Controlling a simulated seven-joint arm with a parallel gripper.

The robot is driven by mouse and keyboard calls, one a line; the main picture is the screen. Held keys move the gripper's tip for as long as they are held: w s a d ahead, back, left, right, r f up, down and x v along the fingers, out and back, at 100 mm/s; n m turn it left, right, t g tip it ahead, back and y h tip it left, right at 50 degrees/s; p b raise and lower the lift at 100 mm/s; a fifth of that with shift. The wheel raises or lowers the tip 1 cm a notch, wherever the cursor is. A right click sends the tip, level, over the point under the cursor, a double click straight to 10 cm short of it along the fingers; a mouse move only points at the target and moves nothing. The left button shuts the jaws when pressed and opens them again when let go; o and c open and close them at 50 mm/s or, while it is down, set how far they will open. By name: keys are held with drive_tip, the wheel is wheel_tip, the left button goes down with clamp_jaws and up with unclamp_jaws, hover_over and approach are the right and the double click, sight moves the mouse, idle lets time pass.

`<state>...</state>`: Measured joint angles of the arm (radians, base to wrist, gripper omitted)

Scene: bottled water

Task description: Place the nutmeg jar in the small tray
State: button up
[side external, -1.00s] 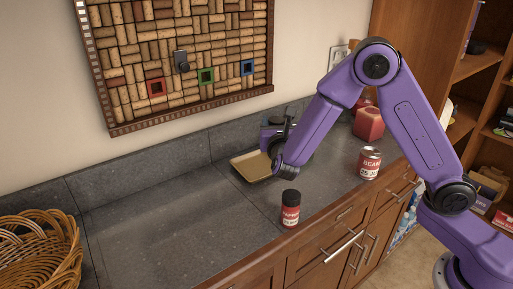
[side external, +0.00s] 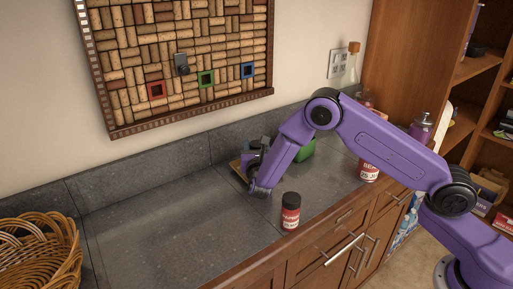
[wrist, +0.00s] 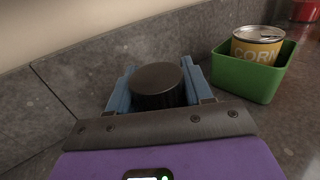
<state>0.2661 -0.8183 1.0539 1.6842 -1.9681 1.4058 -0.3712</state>
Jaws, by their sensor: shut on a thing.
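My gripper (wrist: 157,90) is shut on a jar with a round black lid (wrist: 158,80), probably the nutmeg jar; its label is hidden. In the side view my gripper (side external: 254,150) is at the small tan tray (side external: 236,166), and hides most of it. I cannot tell whether the held jar touches the tray. Another jar, with a black lid and a red label (side external: 291,211), stands upright on the counter near the front edge, apart from my gripper.
A green box (wrist: 248,83) with a corn can (wrist: 257,45) in it stands right of my gripper; the box also shows behind my arm (side external: 305,150). A red-labelled can (side external: 369,172) stands farther right. The wall is close behind. A wicker basket (side external: 35,255) is far left; the counter between is clear.

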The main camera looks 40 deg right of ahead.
drive_tip(key=shift+f, duration=0.25)
drive_tip(key=o, duration=1.1)
drive_tip(key=shift+r, duration=0.1)
drive_tip(key=shift+s+a, duration=0.15)
drive_tip(key=v, duration=1.1)
drive_tip(key=shift+s+a, duration=0.2)
drive_tip(key=shift+s, duration=0.05)
drive_tip(key=shift+d+r, duration=0.1)
